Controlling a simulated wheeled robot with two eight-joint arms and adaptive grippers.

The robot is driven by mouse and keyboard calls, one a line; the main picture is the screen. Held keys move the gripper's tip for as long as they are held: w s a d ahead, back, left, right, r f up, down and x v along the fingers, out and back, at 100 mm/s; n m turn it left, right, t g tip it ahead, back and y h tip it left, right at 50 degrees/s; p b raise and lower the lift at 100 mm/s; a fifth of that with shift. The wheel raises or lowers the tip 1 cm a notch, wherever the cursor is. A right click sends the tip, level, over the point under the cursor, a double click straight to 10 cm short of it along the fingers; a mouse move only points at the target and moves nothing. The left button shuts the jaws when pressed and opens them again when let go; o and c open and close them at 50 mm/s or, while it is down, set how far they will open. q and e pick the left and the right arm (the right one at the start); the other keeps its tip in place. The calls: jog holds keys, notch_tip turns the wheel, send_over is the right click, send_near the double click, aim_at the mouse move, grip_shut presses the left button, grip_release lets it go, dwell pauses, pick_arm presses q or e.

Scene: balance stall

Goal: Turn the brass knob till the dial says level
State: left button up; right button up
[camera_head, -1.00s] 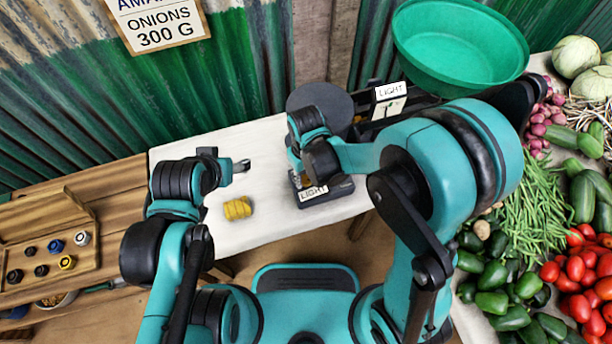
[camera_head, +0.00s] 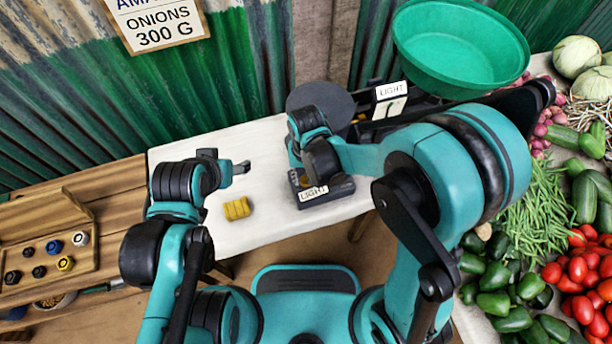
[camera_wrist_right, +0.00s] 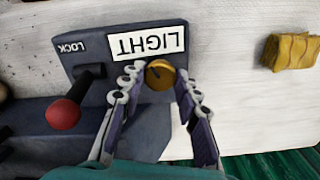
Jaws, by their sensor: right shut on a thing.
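The brass knob (camera_wrist_right: 160,73) sits on a dark base beside a white LIGHT label (camera_wrist_right: 147,42) in the right wrist view. My right gripper (camera_wrist_right: 157,76) is shut on the knob, one finger on each side. In the head view that gripper is mostly hidden by its own arm, beside the base's LIGHT label (camera_head: 313,193). The small pale dial (camera_head: 389,108) shows a dark needle below another card reading LIGHT (camera_head: 391,90); its exact reading is too small to tell. My left gripper (camera_head: 243,167) hangs above the white table, away from the knob; its jaws are unclear.
A red-tipped LOCK lever (camera_wrist_right: 66,112) stands close beside the right gripper. A yellow bundle (camera_head: 237,209) lies on the white table (camera_head: 262,228). A green basin (camera_head: 460,50) stands behind. Vegetables fill the right side; a wooden tray (camera_head: 45,250) is at left.

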aim_at(306, 180)
dwell(0.3)
jog(key=o, duration=1.2)
jog(key=shift+c, duration=0.2)
jog(key=shift+r, duration=0.1)
notch_tip(306, 180, up, 12)
jog(key=s+d+r+t, duration=0.2)
jog(key=d+t, duration=0.1)
jog(key=d, duration=0.6)
jog(key=s+d+r+t, duration=0.2)
jog(key=s+d+t, duration=0.1)
jog(key=d, duration=0.5)
jog(key=shift+s+d+t, duration=0.2)
jog(key=shift+d+t, duration=0.15)
jog(key=shift+t, duration=0.25)
